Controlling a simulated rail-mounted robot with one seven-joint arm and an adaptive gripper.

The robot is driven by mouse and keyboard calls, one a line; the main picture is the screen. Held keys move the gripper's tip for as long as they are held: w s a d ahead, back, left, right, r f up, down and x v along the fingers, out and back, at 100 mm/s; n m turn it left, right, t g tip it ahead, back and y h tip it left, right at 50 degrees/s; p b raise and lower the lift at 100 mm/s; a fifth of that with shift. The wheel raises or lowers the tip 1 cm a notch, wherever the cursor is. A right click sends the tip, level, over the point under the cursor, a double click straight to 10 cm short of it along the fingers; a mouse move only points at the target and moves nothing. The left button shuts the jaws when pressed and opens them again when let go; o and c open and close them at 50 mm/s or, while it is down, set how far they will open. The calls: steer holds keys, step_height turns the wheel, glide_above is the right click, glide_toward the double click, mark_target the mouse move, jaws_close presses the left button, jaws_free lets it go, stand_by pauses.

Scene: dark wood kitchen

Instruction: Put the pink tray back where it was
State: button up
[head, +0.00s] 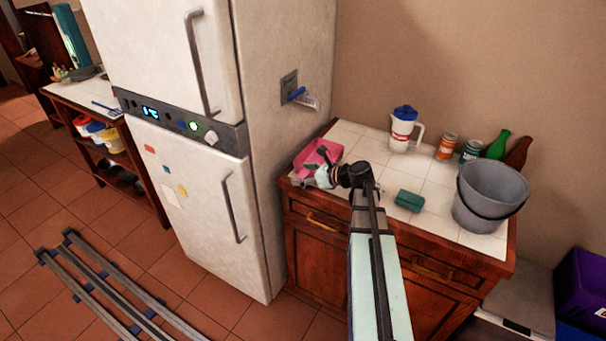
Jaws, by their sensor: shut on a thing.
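The pink tray (323,152) is at the left end of the white-tiled counter (362,144), close to the side of the fridge. My gripper (311,170) is at the tray's near side and shut on it. My arm's wrist hides part of the tray's right side. I cannot tell whether the tray rests on the tiles or is held slightly above them.
The fridge (208,200) rises just left of the counter. A white jug (402,134), two cans, green and brown bottles (497,146) line the back. A green sponge (409,201) and a grey bucket (488,197) are to the right. Bare tiles show mid-counter.

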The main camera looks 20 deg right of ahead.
steer(key=o, duration=1.5)
steer(key=shift+o, duration=0.2)
steer(key=b+v, duration=0.2)
steer(key=v, duration=1)
steer(key=shift+r, duration=0.1)
